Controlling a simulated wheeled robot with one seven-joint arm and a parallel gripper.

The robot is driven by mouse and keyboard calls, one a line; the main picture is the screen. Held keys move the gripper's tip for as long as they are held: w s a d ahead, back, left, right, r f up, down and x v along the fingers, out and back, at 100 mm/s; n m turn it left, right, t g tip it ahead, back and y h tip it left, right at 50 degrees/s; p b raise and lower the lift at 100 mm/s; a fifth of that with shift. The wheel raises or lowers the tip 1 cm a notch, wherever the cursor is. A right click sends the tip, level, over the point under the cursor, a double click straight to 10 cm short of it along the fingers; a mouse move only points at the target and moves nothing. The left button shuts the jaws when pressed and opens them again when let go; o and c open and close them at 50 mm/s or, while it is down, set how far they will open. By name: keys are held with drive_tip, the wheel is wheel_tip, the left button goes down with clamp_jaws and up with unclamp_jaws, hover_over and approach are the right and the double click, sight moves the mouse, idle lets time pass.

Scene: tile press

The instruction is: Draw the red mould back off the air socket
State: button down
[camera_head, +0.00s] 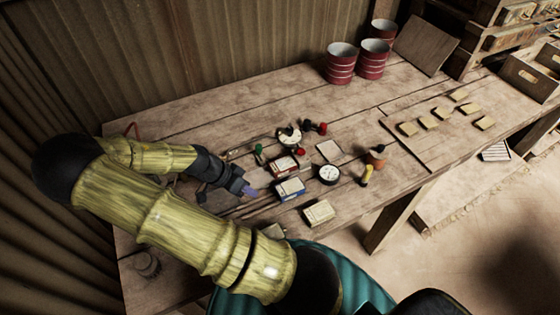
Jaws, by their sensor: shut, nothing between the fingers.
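The red mould (284,166) is a small block with red sides and a pale top, in the middle of the workbench. A similar blue mould (290,189) lies just in front of it. My gripper (250,191) comes in from the left, with its bluish tip low over the bench beside the blue mould and to the front left of the red mould. It is shut and empty, apart from the red mould. I cannot make out the air socket or whether the mould sits on it; the parts around the red mould are too small to tell.
A round white-faced gauge (329,174), a pale block (319,212), a yellow-handled item (367,176) and an orange pot (377,155) stand to the right. Several tiles (443,112) lie farther right; red tins (341,63) stand behind.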

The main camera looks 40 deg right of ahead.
sight(288, 163)
drive_tip(key=shift+w+d+f+m+h, duration=0.15)
drive_tip(key=shift+w+d+m+h, duration=0.35)
drive_tip(key=shift+d+m+h, duration=0.1)
drive_tip(key=shift+w+d+f+m+h, duration=0.15)
drive_tip(key=shift+w+d+m+h, duration=0.35)
drive_tip(key=shift+d+h, duration=0.1)
drive_tip(key=shift+w+d+r+m+t+h+b, duration=0.1)
drive_tip(key=shift+w+r+m+t+h+b, duration=0.25)
drive_tip(key=shift+w, duration=0.3)
drive_tip(key=shift+w+d+r+m+t+h+b, duration=0.15)
drive_tip(key=shift+w+m+h, duration=0.2)
drive_tip(key=shift+w+h, duration=0.25)
drive_tip(key=shift+w+a+r+h, duration=0.1)
drive_tip(key=shift+w+r+h, duration=0.05)
drive_tip(key=shift+w+h, duration=0.25)
drive_tip(key=shift+m, duration=0.3)
